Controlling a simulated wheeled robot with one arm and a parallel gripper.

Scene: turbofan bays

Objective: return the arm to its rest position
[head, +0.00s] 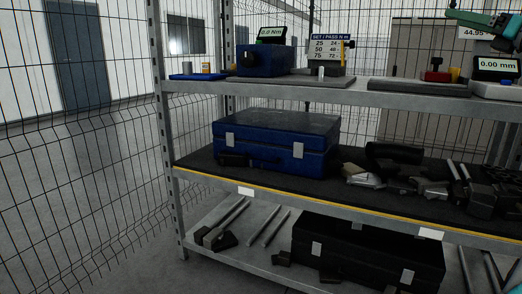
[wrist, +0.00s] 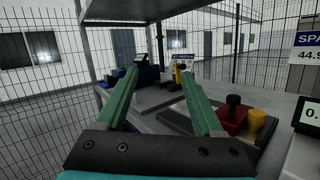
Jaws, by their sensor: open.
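My gripper (wrist: 159,75) has two long green fingers. In the wrist view they stand apart with nothing between them, above the upper shelf and pointing toward its far end. In the head view my gripper (head: 452,15) shows only in part at the top right corner, above the shelf top. The rest of my arm is mostly out of view there.
The upper shelf (head: 405,98) bears a blue tester (head: 250,60), a display unit (head: 496,69) and a red block (head: 436,76), also in the wrist view (wrist: 232,118). A blue case (head: 275,145) lies below. Wire mesh fencing (head: 75,150) stands at the left.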

